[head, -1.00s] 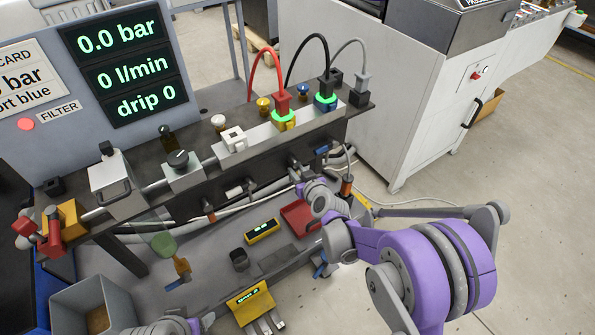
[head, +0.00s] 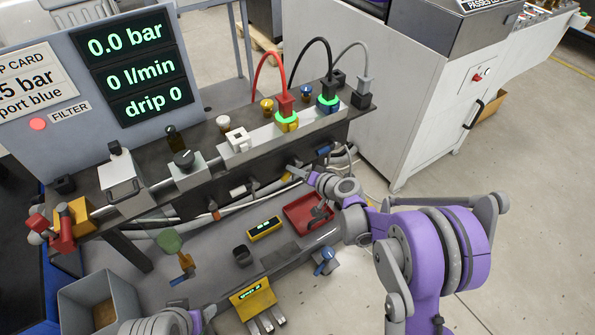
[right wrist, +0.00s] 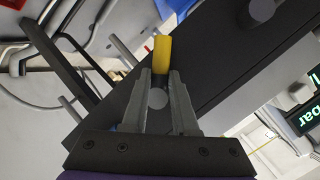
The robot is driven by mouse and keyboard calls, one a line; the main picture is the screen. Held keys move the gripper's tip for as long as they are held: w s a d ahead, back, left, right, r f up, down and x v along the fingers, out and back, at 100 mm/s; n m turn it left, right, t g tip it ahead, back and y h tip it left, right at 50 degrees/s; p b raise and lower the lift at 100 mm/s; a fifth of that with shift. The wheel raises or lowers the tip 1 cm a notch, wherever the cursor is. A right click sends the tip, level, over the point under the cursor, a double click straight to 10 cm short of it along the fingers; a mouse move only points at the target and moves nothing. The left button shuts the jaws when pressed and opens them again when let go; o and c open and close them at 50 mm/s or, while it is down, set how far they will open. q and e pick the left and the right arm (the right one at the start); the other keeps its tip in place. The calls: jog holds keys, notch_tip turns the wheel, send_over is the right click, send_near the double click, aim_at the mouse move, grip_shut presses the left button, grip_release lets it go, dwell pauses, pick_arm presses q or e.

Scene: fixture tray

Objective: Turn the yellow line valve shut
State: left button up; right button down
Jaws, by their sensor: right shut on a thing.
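The yellow line valve shows as a small yellow handle (head: 289,178) on the front of the dark bench rail in the head view. In the right wrist view its yellow end (right wrist: 162,53) sticks out beyond my fingers. My right gripper (head: 299,171) reaches it from the right. In the right wrist view the fingers (right wrist: 160,88) are close together on either side of the handle, shut on it. Part of the valve is hidden between the fingers. My left arm shows at the bottom left in the head view, but its fingers are not clear.
A blue handle (head: 323,150) is right of the yellow one on the rail. A red tray (head: 296,211) lies below. The display (head: 140,65) reads 0.0 bar, 0 l/min, drip 0. Hoses run along behind the handles. Open floor lies to the right.

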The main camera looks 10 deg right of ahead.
jog(key=m+y+b, duration=0.1)
jog(key=m+y, duration=0.1)
jog(key=m, duration=0.1)
jog(key=r+m+y+b, duration=0.1)
jog(key=m+y, duration=0.1)
jog(key=m, duration=0.1)
jog(key=shift+a+r, duration=0.1)
dwell(0.3)
jog(key=shift+r, duration=0.1)
dwell(0.3)
jog(key=c, duration=0.7)
grip_release()
jog(key=shift+s, duration=0.1)
jog(key=p+v, duration=0.1)
jog(key=v, duration=0.9)
jog(key=shift+s+d, duration=0.2)
jog(key=shift+d, duration=0.15)
